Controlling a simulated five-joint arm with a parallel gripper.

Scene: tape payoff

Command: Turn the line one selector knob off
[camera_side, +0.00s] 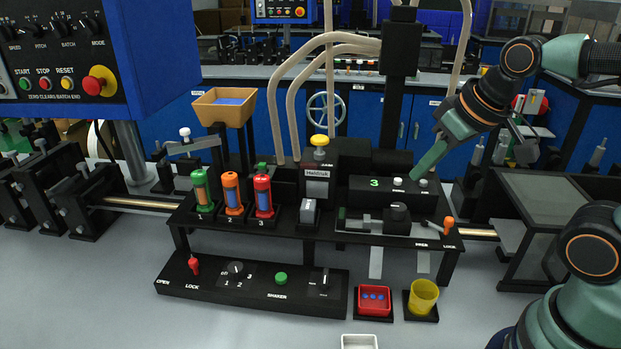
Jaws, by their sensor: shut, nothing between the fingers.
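No label reading "line one" is legible, so I cannot tell for sure which knob is the line one selector. A dark selector knob (236,268) with the marks 1, 2 and 3 around it sits on the low front panel (215,286). A second dark knob (324,280) is near that panel's right end, its lettering too small to read. My gripper (416,174) reaches in from the upper right, shut and empty. Its green fingertips point down-left at the black box showing a green 3 (375,183), near the small white buttons; whether they touch cannot be told.
A red toggle (194,265) and a green shaker button (281,279) share the front panel. Green, orange and red cylinders (232,194) stand behind it. A red tray (374,299) and yellow cup (423,295) stand to its right. The grey tabletop in front is mostly clear.

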